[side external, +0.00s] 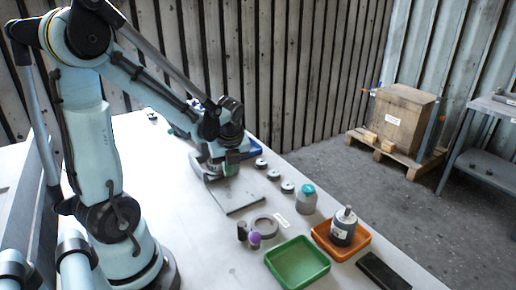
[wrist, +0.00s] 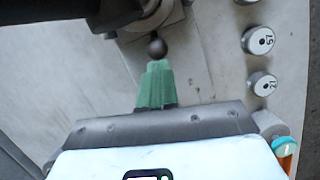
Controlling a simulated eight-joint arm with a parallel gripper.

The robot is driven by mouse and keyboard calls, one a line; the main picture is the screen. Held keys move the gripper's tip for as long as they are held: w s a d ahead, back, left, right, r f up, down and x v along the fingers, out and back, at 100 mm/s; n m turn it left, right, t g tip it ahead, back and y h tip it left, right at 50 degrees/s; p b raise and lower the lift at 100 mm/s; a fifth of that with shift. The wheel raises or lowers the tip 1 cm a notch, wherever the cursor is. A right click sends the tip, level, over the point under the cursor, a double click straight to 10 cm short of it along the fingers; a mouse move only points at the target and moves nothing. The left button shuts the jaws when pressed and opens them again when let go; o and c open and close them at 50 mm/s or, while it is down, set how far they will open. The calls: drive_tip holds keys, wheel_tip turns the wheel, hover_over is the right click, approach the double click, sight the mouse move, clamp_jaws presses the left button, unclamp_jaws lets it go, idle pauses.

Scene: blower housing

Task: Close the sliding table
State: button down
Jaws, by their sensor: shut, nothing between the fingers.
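The sliding table appears to be the flat grey plate (side external: 238,199) on the white workbench in the side view. In the wrist view, a dark ball knob (wrist: 157,47) sticks out from a round metal part (wrist: 152,14) at the top. My gripper (wrist: 156,66) has green fingers, which are shut and empty. Their tips are right at the ball knob; I cannot tell whether they touch it. In the side view my gripper (side external: 228,168) is low over the back part of the plate and hides some of it. How far the table is slid out is unclear.
Numbered round weights (wrist: 258,40) stand right of my gripper. Nearer the front are a teal-topped grey container (side external: 306,201), a grey ring (side external: 265,225), a green tray (side external: 298,264), an orange tray (side external: 358,246) holding a grey bottle (side external: 343,228), and a black block (side external: 383,271).

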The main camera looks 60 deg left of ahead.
drive_tip(key=shift+a, duration=0.4)
drive_tip(key=shift+d, duration=0.1)
